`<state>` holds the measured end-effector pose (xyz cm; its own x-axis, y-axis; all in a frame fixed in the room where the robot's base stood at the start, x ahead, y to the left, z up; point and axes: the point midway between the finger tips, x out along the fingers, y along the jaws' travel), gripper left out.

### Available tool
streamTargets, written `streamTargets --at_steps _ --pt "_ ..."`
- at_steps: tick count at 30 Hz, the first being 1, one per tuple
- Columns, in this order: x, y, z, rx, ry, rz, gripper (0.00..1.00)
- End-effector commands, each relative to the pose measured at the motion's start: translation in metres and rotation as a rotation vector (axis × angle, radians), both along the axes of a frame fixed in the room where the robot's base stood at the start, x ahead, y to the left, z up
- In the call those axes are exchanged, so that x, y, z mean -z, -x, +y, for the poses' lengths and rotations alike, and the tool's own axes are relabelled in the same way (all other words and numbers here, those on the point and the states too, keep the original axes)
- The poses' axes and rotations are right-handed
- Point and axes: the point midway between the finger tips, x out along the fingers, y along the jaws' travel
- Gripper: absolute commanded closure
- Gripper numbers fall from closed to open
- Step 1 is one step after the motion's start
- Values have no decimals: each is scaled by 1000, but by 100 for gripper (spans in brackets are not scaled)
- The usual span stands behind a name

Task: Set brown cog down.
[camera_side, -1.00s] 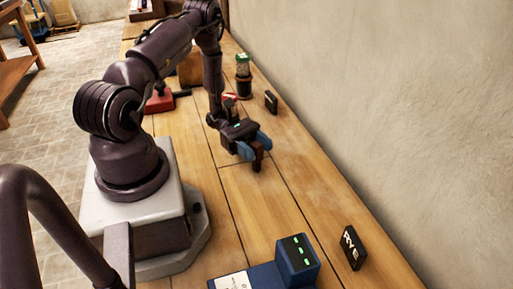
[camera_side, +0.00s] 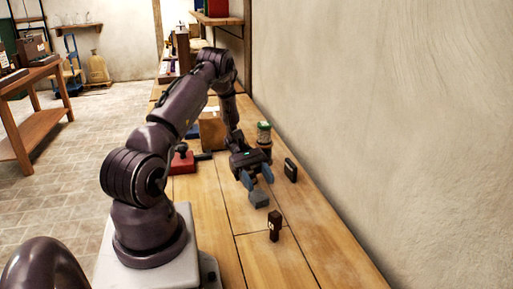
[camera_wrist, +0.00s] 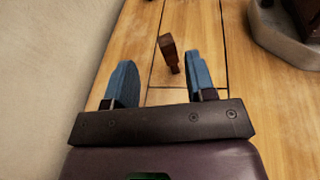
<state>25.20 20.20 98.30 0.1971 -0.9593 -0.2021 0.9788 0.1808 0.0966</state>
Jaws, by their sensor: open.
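The brown cog (camera_side: 275,226) is a small dark brown block-like piece standing on the wooden bench in the side view. In the wrist view the brown cog (camera_wrist: 170,52) shows beyond the fingertips, in line with the gap between them. My gripper (camera_side: 258,190) has blue fingers and is behind the cog, apart from it in the side view. In the wrist view my gripper (camera_wrist: 160,65) is open, with nothing between its fingers. The cog's teeth or fine shape cannot be made out.
A dark block (camera_side: 290,170) stands near the wall, right of my gripper. A green-lidded jar (camera_side: 264,133), a red object (camera_side: 182,162) and a brown box (camera_side: 212,131) are farther back. The bench (camera_side: 325,262) around the cog is clear.

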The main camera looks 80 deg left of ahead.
Motion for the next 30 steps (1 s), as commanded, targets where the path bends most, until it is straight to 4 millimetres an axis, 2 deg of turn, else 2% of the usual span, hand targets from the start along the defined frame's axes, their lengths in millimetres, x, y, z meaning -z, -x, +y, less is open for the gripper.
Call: streamTargets --at_steps 1,6,11,15,24,30 --pt "-24 -10 -11 76 -83 -28 50" --pt "-83 -25 -52 316 -360 -127 50" --pt "-131 -23 -93 531 -616 -266 50" --pt "-166 -12 -126 699 -839 -422 50" --pt "-219 27 -180 987 -1295 -857 50" --pt "-237 49 -198 1074 -1510 -1122 50"
